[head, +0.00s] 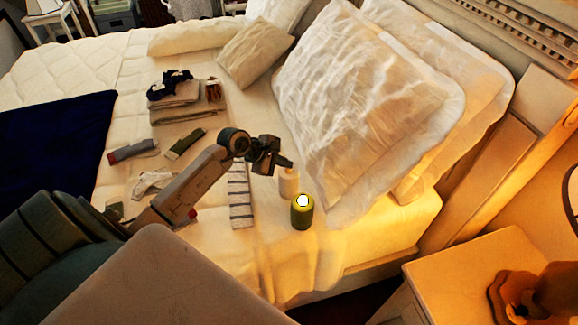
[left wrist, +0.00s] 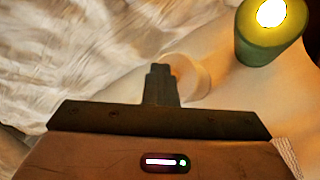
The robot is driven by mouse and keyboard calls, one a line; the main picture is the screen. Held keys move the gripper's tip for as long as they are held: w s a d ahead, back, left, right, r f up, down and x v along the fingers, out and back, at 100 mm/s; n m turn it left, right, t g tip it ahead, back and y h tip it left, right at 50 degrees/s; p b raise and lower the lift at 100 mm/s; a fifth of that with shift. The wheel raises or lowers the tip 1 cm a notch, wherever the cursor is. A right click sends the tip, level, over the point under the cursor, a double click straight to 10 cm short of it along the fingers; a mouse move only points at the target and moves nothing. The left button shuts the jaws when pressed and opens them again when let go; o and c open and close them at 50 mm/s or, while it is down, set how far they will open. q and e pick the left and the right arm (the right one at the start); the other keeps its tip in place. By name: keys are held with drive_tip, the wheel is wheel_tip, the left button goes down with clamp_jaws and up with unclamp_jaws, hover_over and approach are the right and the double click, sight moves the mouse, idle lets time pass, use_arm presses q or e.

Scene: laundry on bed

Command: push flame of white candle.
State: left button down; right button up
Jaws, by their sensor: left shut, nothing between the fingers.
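The white candle (head: 289,186) stands on the bed near the foot of the large pillows. It also shows in the left wrist view (left wrist: 195,78), partly behind my fingertips. My left gripper (head: 287,162) is shut and empty, with its tip at or just above the top of the white candle. I cannot tell whether it touches the candle. In the left wrist view the shut fingers (left wrist: 160,72) cover part of the candle's top, and a faint orange glow shows beside them. My right gripper is not in view.
A green candle (head: 302,217) with a bright lit top stands close to the white one. Pillows (head: 365,100) lean behind them. A striped cloth (head: 240,197) and folded clothes (head: 178,100) lie to the left. A nightstand (head: 450,265) is at lower right.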

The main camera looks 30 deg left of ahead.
sight(284, 172)
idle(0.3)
use_arm(q)
wheel_tip(284, 172, up, 6)
drive_tip(key=p, duration=0.2)
drive_tip(key=shift+p, duration=0.4)
drive_tip(key=shift+a, duration=0.1)
